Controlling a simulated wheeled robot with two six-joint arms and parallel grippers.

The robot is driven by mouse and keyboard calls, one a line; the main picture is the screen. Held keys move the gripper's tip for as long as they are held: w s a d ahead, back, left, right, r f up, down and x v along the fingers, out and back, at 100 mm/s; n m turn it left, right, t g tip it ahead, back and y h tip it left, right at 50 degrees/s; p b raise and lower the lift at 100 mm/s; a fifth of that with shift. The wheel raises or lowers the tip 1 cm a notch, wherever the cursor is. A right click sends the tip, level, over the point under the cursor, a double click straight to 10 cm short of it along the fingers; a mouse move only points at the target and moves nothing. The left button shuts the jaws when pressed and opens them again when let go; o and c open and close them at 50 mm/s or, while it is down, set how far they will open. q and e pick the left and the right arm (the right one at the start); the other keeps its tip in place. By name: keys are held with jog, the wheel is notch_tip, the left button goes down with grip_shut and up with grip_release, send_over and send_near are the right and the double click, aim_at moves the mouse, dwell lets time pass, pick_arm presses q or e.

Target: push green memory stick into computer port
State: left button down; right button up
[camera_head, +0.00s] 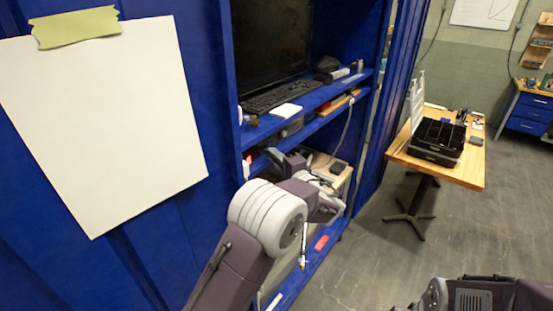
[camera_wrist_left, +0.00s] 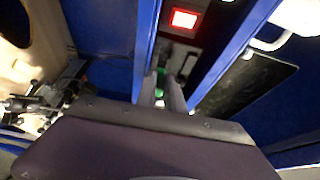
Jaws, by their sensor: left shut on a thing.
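The green memory stick (camera_wrist_left: 161,82) shows as a small patch of green between the fingers of my left gripper (camera_wrist_left: 166,95) in the left wrist view. The fingers are shut on it, and they hide most of it. Just beyond the fingertips is a dark computer front (camera_wrist_left: 181,52) with a lit red panel (camera_wrist_left: 184,19). I cannot make out the port or tell whether the stick touches it. In the head view my left gripper (camera_head: 284,160) reaches into the blue cabinet, below the keyboard shelf. My right gripper is out of the picture.
Blue shelf edges (camera_wrist_left: 228,55) run close beside the fingers. In the head view a keyboard (camera_head: 275,96) and monitor (camera_head: 272,40) sit above my arm. A red object (camera_head: 321,242) lies on the bottom shelf. A wooden table (camera_head: 462,170) with black trays stands right, with open floor around it.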

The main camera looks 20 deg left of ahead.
pick_arm(q)
jog(key=shift+w+a, duration=0.1)
jog(key=shift+a, duration=0.2)
dwell(0.5)
jog(key=c, duration=1.4)
grip_release()
jog(key=shift+o, duration=0.2)
jog(key=shift+f, duration=0.25)
jog(key=s+d+b, duration=0.2)
jog(key=d, duration=0.4)
jog(key=shift+s+d+r+b, duration=0.25)
jog(key=shift+d+b, duration=0.1)
jog(key=shift+b, duration=0.05)
